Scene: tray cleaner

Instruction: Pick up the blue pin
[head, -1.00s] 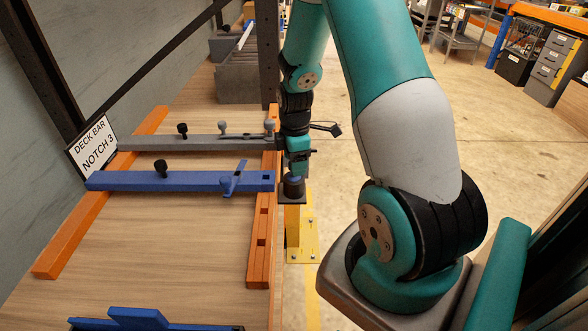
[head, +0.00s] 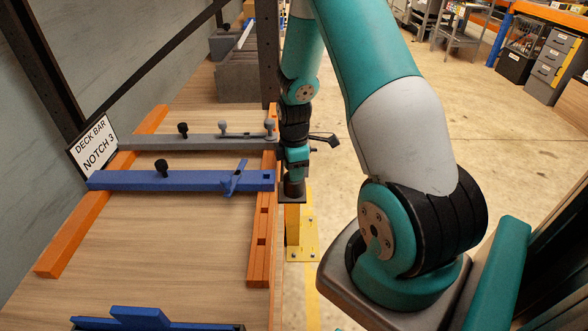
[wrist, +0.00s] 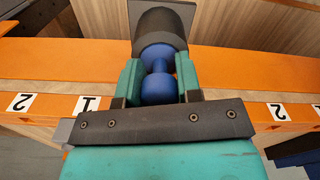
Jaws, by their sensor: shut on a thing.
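The blue pin (wrist: 158,90) shows in the wrist view, with a ball-shaped end, a narrow neck and a wider part beyond. My gripper (wrist: 158,68) has its two teal fingers closed on the pin, one on each side. The pin's far end is at a dark cup-like holder (wrist: 160,22); I cannot tell whether it still sits inside. In the head view my gripper (head: 297,172) is right above the dark holder on a yellow post (head: 292,225), beside the table's right edge. The pin cannot be made out there.
An orange notched rail (head: 259,235) runs along the table's right edge, close to my gripper. A blue bar (head: 200,181) and a grey bar (head: 190,143) with knobs lie across the rails. A sign (head: 93,147) reads "DECK BAR NOTCH 3".

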